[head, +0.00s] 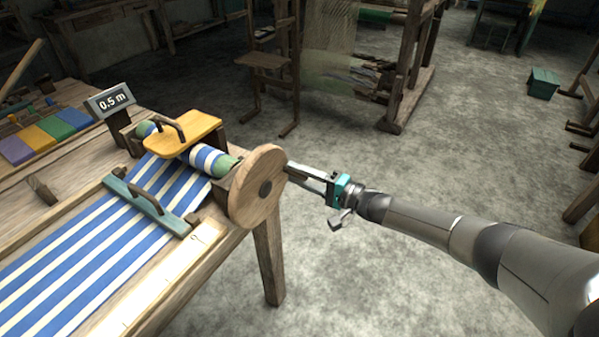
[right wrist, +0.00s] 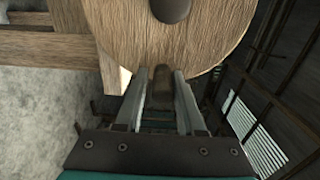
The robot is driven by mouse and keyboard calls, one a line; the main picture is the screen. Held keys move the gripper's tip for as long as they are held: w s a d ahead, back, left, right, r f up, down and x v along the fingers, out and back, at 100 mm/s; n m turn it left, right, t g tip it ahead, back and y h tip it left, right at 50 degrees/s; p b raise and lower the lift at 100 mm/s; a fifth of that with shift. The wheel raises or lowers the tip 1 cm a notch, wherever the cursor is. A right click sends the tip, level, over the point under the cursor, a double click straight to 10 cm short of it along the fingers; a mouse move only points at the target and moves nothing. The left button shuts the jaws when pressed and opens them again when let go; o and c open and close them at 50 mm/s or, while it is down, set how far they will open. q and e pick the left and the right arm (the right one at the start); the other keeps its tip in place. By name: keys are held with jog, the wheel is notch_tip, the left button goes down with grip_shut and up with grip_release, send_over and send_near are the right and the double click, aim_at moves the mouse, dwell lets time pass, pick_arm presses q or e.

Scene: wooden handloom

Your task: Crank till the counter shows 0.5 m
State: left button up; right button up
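The counter (head: 111,101) at the back of the loom reads "0.5 m". The round wooden crank wheel (head: 257,190) is on the right end of the cloth beam (head: 209,160), which carries blue-and-white striped cloth. My right gripper (head: 290,167) reaches in from the right to the wheel's outer face. In the right wrist view, its fingers close around a short wooden crank handle (right wrist: 161,82) near the wheel's lower rim. The dark hub (right wrist: 171,8) shows above. In the head view the handle is hidden by the fingers. My left gripper is out of view.
Striped cloth (head: 85,245) runs along the loom under a teal bar (head: 146,205) with a handle. A yellow board (head: 184,134) with a dark handle sits over the beam. The floor right of the loom is clear; a green box (head: 543,83) stands far right.

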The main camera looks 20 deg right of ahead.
jog(key=shift+o, duration=1.4)
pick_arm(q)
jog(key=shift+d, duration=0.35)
pick_arm(e)
jog(key=shift+o, duration=0.2)
jog(key=shift+r, duration=0.1)
jog(key=shift+d, duration=0.15)
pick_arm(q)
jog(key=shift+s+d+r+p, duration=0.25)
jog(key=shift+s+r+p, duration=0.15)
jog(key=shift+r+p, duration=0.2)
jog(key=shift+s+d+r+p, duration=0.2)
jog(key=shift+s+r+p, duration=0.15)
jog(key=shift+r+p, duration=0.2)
pick_arm(e)
jog(key=v, duration=1.5)
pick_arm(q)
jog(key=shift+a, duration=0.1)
